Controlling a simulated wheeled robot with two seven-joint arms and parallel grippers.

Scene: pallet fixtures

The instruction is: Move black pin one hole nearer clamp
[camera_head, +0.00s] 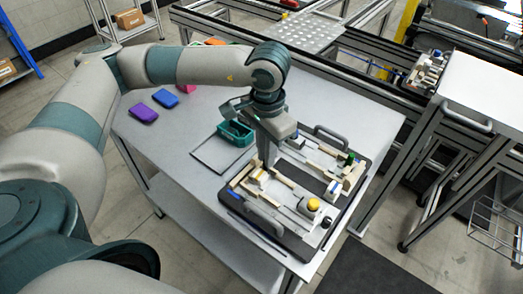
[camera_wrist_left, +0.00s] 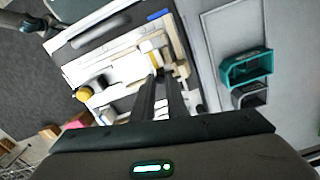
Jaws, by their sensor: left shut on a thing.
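The pallet fixture (camera_head: 262,212) is a dark board with two grey handles, carrying light wooden blocks, rails and pale plates. My left gripper (camera_head: 268,163) reaches down to its far left part. In the left wrist view, the dark fingers of my left gripper (camera_wrist_left: 158,78) are close together beside a white and yellow block (camera_wrist_left: 153,58). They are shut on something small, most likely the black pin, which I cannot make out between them. A yellow knob (camera_head: 313,204) sits at the fixture's near right, with a small black part (camera_head: 327,221) beside it. I cannot single out the clamp. My right gripper is not in view.
A teal bin (camera_head: 235,133) stands left of the fixture, by a grey flat tray (camera_head: 216,155). Purple (camera_head: 143,110) and blue (camera_head: 166,98) pieces lie farther left on the grey table (camera_head: 180,150). The table's left part is mostly clear. A white-topped stand (camera_head: 485,85) is at right.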

